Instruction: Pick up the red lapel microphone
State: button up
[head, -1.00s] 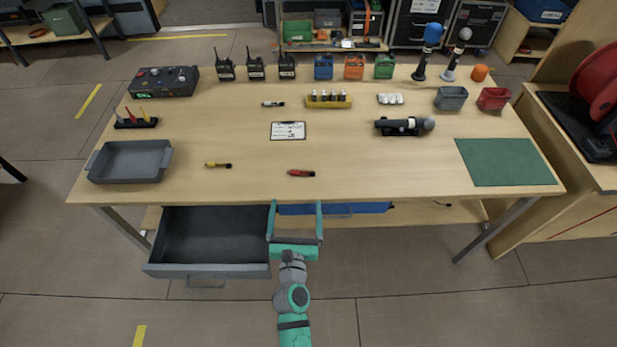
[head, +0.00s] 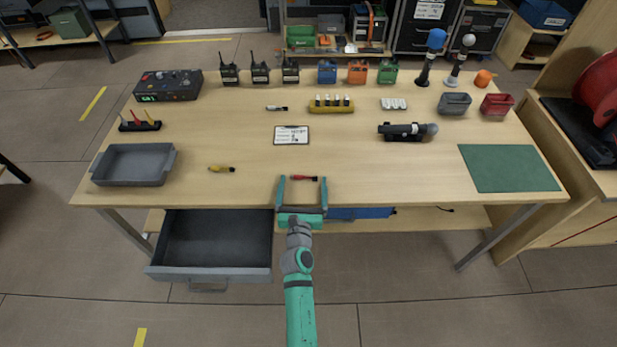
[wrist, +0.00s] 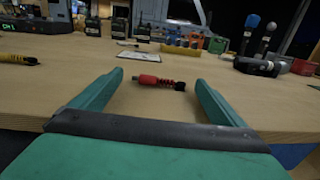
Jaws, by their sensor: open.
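The red lapel microphone (head: 303,178) lies on the wooden table near its front edge. It has a red body and a dark end pointing right, and it also shows in the wrist view (wrist: 158,83). My gripper (head: 302,179) is open at the table's front edge, with its two teal fingers reaching over the tabletop. In the wrist view the microphone lies crosswise just ahead of the fingertips, in line with the gap between them. Nothing is between the jaws' inner faces near the palm.
A yellow lapel microphone (head: 222,169) lies to the left, and a clipboard (head: 291,135) lies behind. A grey tray (head: 133,165) sits at the left, above an open drawer (head: 215,240). The green mat (head: 509,168) is bare.

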jog(key=shift+w, duration=0.8)
jog(key=c, duration=1.1)
jog(key=shift+d, duration=0.1)
